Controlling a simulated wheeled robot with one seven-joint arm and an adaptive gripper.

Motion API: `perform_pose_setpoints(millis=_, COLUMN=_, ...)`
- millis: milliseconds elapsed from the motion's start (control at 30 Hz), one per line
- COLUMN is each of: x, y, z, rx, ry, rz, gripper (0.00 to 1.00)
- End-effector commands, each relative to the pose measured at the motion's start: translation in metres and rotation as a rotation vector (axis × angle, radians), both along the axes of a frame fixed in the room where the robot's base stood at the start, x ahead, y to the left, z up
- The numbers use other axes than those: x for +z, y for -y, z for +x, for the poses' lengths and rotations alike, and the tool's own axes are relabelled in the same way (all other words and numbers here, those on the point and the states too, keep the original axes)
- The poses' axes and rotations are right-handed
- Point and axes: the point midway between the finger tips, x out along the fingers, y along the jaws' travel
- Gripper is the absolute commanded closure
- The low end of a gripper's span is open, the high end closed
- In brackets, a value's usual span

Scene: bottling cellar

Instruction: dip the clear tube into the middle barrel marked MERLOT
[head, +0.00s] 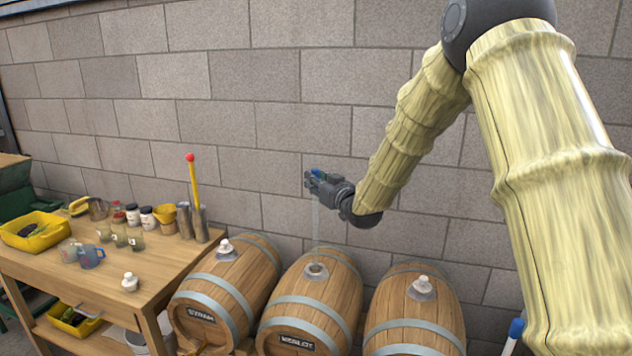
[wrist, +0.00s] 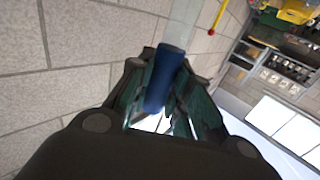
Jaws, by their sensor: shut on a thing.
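My gripper (head: 318,183) is shut on the clear tube (head: 316,222) near its blue top end. The tube hangs upright below the gripper, over the middle barrel (head: 322,296), whose plate reads MERLOT. The barrel's bung hole (head: 316,271) is open, and the tube's lower end appears at or just above it; I cannot tell whether it is inside. In the wrist view the tube's blue part (wrist: 165,78) lies between my fingers, with the clear part (wrist: 186,22) beyond.
Barrels stand close on the left (head: 226,290) and right (head: 414,312), each with a white bung. A wooden workbench (head: 150,275) at left holds jars, cups, a yellow tray (head: 32,232) and a loose white bung (head: 130,282). A block wall stands behind.

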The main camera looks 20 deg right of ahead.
Motion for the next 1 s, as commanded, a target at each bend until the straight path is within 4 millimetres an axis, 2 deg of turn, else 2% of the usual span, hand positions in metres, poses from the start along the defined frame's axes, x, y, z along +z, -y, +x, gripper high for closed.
perform_pose_setpoints(millis=1000, x=-0.037, y=0.0, z=0.0, rx=0.0, ry=0.0, rz=0.0, gripper=1.0)
